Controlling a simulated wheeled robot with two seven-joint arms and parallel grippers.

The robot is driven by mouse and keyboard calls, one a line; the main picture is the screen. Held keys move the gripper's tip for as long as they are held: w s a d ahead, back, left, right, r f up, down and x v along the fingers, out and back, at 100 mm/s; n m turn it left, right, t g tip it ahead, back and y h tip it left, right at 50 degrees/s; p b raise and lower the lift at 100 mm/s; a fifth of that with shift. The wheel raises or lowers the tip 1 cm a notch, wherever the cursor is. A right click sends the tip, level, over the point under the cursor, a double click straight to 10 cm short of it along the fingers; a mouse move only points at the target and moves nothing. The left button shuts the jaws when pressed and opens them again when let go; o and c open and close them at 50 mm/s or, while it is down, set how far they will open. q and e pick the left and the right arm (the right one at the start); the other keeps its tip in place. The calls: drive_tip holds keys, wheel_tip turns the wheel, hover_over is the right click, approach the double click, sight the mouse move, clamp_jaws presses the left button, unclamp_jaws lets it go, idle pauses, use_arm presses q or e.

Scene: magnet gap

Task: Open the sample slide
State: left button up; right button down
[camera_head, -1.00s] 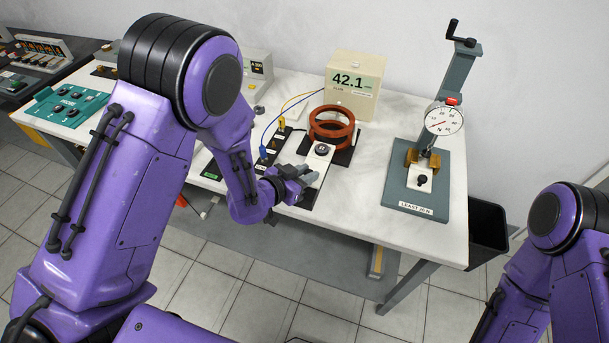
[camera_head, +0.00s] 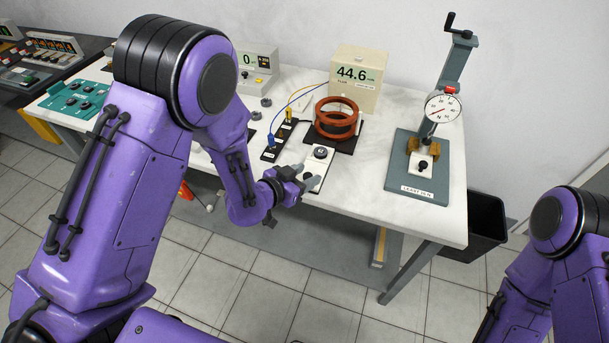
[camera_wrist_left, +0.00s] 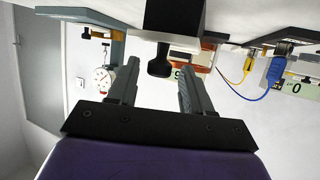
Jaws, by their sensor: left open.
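The sample slide (camera_head: 316,166) is a white plate bearing a dark round puck (camera_head: 320,152), in front of red-orange coils (camera_head: 336,117) standing on a black base. My left gripper (camera_head: 304,181) is at the slide's near end, by the table's front edge. In the left wrist view my left gripper (camera_wrist_left: 159,66) is open, and a black handle (camera_wrist_left: 160,67) shows between its two fingers with space on both sides. Whether a finger touches the handle cannot be told. My right arm shows at the lower right; its gripper is out of view.
A beige meter (camera_head: 358,78) behind the coils reads 44.6. A terminal strip (camera_head: 277,142) with blue and yellow leads lies left of the slide. A grey stand with a dial gauge (camera_head: 442,108) is at right. A black bin (camera_head: 486,225) stands beyond the table.

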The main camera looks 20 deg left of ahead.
use_arm(q)
drive_tip(key=p+v, duration=0.1)
drive_tip(key=v, duration=0.9)
drive_tip(key=shift+s+p, duration=0.2)
drive_tip(key=shift+p, duration=0.1)
drive_tip(key=shift+a+r, duration=0.1)
drive_tip(key=shift+r, duration=0.05)
